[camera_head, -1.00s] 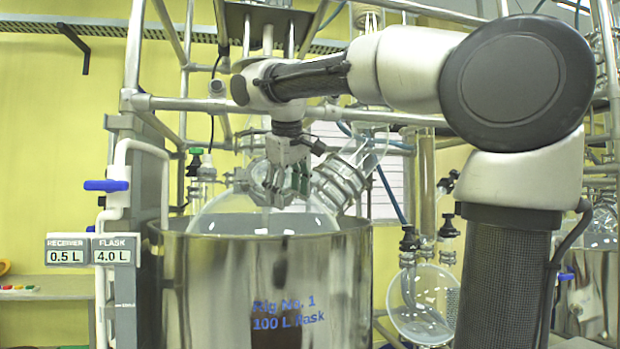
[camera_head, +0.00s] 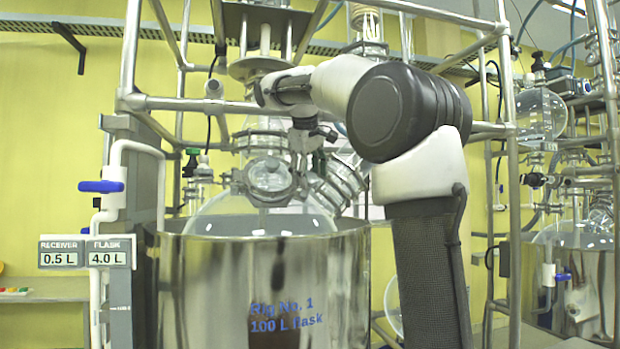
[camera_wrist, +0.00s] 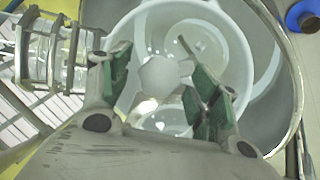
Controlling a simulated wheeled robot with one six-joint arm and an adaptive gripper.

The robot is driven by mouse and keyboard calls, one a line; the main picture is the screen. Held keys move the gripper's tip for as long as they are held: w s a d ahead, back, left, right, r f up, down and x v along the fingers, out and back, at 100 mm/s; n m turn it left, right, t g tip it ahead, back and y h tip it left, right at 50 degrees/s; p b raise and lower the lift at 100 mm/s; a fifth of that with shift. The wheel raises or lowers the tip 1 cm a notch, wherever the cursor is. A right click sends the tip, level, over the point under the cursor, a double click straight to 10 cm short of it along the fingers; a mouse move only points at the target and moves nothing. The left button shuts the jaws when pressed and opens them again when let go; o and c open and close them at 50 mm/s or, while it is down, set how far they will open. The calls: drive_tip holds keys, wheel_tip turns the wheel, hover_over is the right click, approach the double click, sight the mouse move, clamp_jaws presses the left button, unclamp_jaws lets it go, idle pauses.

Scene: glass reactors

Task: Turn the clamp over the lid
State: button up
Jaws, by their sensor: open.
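The glass flask (camera_head: 235,215) has a round lid (camera_head: 268,176) on its front port, ringed by metal clamp parts (camera_head: 268,197). My gripper (camera_head: 306,140) is above and to the right of this lid in the head view; its fingertips do not show clearly there. In the wrist view my gripper (camera_wrist: 158,82) is open, with green pads on both fingers. A round clear glass part and a pale hexagonal piece (camera_wrist: 160,75) appear between and beyond the fingers. A thin rod (camera_wrist: 187,47) shows by the right finger. I cannot tell whether either finger touches anything.
The flask sits in a shiny metal vessel (camera_head: 215,290). Another flanged glass neck (camera_head: 343,180) stands right of the lid, close to my arm. Metal frame bars (camera_head: 210,104) cross above. A blue-handled valve (camera_head: 101,186) is at the left. A second rig stands at the right.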

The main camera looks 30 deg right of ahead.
drive_tip(key=shift+w+d+f, duration=0.2)
drive_tip(key=shift+w+f, duration=0.1)
drive_tip(key=shift+f, duration=0.15)
drive_tip(key=c, duration=1)
